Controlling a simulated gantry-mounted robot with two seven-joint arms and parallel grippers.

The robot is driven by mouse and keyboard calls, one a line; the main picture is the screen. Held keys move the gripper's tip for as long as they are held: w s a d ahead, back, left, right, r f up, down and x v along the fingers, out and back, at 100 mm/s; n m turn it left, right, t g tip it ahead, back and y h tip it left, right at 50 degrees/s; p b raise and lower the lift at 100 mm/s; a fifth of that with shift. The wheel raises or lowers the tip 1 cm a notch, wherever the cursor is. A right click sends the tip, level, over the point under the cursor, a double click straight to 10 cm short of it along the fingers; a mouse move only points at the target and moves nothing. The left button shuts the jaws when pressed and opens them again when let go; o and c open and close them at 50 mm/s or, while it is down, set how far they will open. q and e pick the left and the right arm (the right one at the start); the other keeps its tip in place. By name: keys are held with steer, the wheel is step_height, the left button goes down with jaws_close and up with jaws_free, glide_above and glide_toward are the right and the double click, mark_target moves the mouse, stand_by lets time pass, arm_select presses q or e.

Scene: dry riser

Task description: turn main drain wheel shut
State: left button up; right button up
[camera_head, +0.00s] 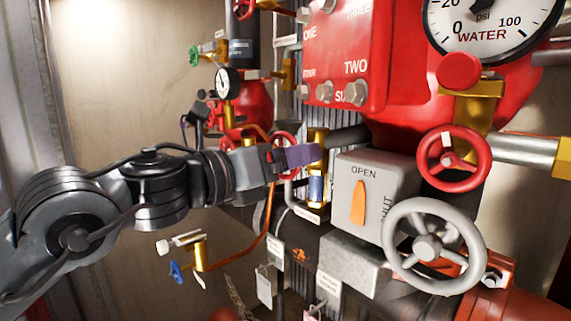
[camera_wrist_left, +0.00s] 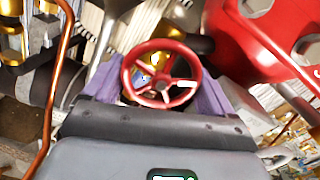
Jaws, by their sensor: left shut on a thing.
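A small red spoked handwheel (camera_wrist_left: 161,84) sits between the purple fingers of my left gripper (camera_wrist_left: 158,88) in the left wrist view. The fingers lie at its left and right rim, shut on it. In the head view my left arm reaches in from the left and the gripper (camera_head: 299,155) is at this wheel (camera_head: 284,139), which is mostly hidden behind the fingers. I cannot read a label naming the main drain wheel. My right gripper is not in view.
A larger red wheel (camera_head: 454,158) and a grey wheel (camera_head: 434,246) stand at the right. A grey OPEN/SHUT box (camera_head: 375,190) is between them and my gripper. A copper pipe (camera_head: 268,215), a blue-handled brass valve (camera_head: 196,255) and hanging tags lie below. A water gauge (camera_head: 490,22) is above.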

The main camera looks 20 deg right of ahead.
arm_select(q)
steer(key=shift+m, duration=1)
steer(key=o, duration=0.8)
steer(key=shift+o, duration=0.2)
steer(key=b+v, duration=0.4)
steer(key=v, duration=0.7)
